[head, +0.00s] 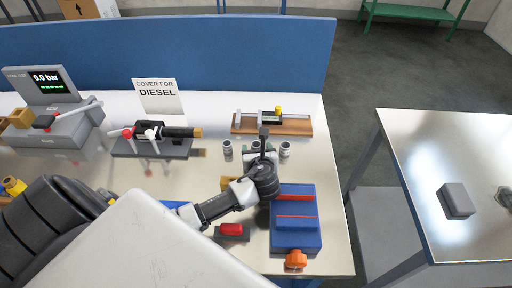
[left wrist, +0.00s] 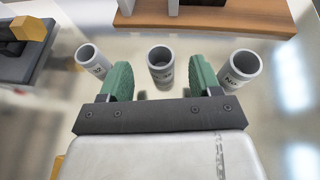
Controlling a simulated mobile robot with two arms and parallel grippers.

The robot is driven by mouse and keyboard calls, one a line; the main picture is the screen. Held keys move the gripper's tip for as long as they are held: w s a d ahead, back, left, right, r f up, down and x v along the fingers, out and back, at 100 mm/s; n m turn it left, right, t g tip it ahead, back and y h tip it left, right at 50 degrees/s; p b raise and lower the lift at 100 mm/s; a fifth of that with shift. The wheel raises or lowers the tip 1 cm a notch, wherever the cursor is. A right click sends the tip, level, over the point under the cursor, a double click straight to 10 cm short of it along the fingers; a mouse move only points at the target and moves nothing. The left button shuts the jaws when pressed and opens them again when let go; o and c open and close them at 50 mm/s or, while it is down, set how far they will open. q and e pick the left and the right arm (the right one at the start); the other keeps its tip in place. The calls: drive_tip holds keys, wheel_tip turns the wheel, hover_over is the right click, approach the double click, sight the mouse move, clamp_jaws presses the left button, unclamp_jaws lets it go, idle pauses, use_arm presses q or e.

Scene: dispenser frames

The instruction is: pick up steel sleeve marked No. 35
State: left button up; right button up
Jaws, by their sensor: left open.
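Three grey steel sleeves stand upright in a row on the bench: a left one (head: 228,147), a middle one (head: 256,146) and a right one (head: 286,149). In the left wrist view, the left sleeve (left wrist: 92,60), middle sleeve (left wrist: 161,65) and right sleeve (left wrist: 240,69) carry dark markings. These are too small and partly turned to read surely, so I cannot tell which is No. 35. My left gripper (head: 262,158) is open, with green finger pads (left wrist: 162,82) apart. The middle sleeve shows between and beyond the pads; contact is not visible.
A wooden board with a gauge (head: 300,126) lies behind the sleeves. A dark clamp fixture (head: 150,147) is to the left. A blue box (head: 296,238) and a red-topped block (head: 232,231) are in front. A blue panel (head: 200,50) closes the back.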

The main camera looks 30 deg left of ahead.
sight(256, 144)
use_arm(q)
drive_tip(key=x, duration=0.3)
drive_tip(key=shift+w+a+f, duration=0.1)
drive_tip(key=shift+w+f, duration=0.05)
drive_tip(key=shift+w, duration=0.1)
drive_tip(key=shift+s, duration=0.1)
drive_tip(key=c, duration=1)
